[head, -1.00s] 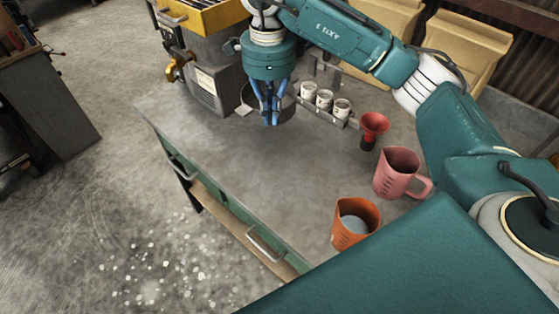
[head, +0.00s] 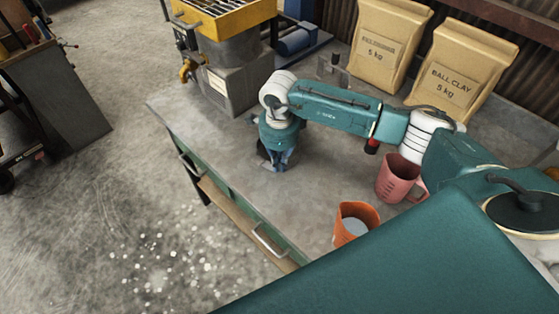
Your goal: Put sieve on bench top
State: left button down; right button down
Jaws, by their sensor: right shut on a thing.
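My right gripper (head: 279,167) is shut, pointing down over the grey bench top (head: 300,200), left of the jugs. It holds the sieve (head: 263,151), of which only a small dark edge shows beside the fingers. The rest of the sieve is hidden behind my gripper and wrist. The fingertips look low, close to the bench surface. I cannot tell whether the sieve touches the bench. My left gripper is not in view.
An orange jug (head: 354,224) and a pink jug (head: 398,178) stand at the right of the bench. A red funnel piece (head: 373,145) shows partly behind my arm. A grey machine with a yellow top (head: 230,30) stands at the back left. Bare bench lies around the gripper.

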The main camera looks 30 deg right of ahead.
jog(key=shift+f, duration=0.2)
jog(key=c, duration=1.9)
grip_release()
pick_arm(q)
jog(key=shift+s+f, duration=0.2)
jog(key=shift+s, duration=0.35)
